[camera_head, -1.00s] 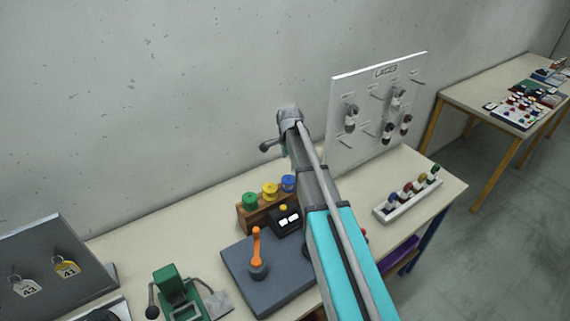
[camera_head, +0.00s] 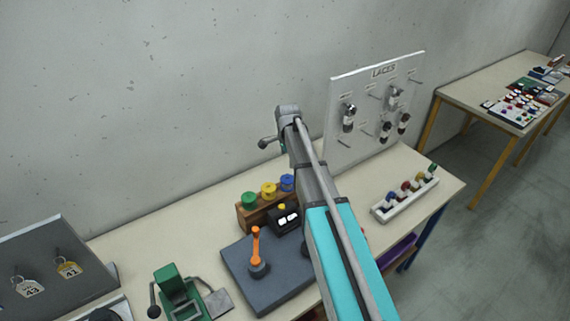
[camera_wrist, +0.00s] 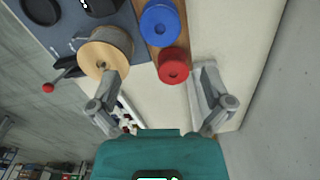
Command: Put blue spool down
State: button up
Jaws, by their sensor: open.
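The blue spool (camera_head: 287,183) sits upright in the wooden rack (camera_head: 246,222), beside the yellow spool (camera_head: 269,189) and green spool (camera_head: 249,200). In the wrist view the blue spool (camera_wrist: 161,22) is above the red spool (camera_wrist: 173,65), beyond the fingertips. My gripper (camera_wrist: 160,82) is open, its fingers spread to either side of the red spool's end of the rack. Nothing is held between them.
A grey base plate with an orange lever (camera_head: 257,250) lies in front of the rack. A large tan spool (camera_wrist: 105,52) is close to one finger. The white laces board (camera_head: 375,110) stands behind, and a white peg tray (camera_head: 405,198) lies right.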

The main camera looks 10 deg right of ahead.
jog(key=shift+s, duration=0.1)
jog(key=s+a+n, duration=0.1)
jog(key=s+n, duration=1.4)
jog(key=s, duration=0.9)
jog(key=shift+s+n, duration=0.35)
jog(key=shift+n, duration=0.05)
jog(key=shift+a, duration=0.1)
notch_tip(320, 180, down, 9)
jog(key=b, duration=0.8)
jog(key=shift+r+b, duration=0.15)
jog(key=shift+b, duration=0.2)
